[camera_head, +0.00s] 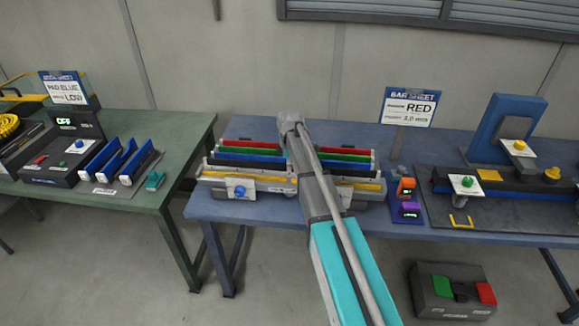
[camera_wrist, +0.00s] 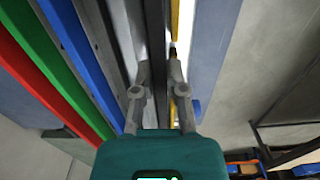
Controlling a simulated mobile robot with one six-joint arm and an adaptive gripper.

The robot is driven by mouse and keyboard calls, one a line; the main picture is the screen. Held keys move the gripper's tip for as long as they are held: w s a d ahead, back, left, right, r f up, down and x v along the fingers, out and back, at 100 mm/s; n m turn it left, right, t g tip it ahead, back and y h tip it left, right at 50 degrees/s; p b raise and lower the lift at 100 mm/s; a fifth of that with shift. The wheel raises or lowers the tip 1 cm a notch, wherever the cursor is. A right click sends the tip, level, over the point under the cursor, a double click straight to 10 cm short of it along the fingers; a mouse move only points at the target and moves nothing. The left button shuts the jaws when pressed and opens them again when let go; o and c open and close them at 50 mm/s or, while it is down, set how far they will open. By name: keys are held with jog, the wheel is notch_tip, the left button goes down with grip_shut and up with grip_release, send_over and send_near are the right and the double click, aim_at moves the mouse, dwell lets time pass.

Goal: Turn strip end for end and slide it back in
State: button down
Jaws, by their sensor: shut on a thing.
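How deep the yellow strip sits is unclear.
Small orange and purple units (camera_head: 408,200) stand right of the chassis, before a fixture with a blue upright (camera_head: 487,125). A green table (camera_head: 95,200) with blue-railed equipment stands left. A box with green and red buttons (camera_head: 452,290) lies on the floor.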

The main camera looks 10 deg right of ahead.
jog(key=shift+f+b, duration=1.2)
dwell(0.3)
jog(key=c, duration=0.6)
grip_release()
jog(key=shift+r, duration=0.25)
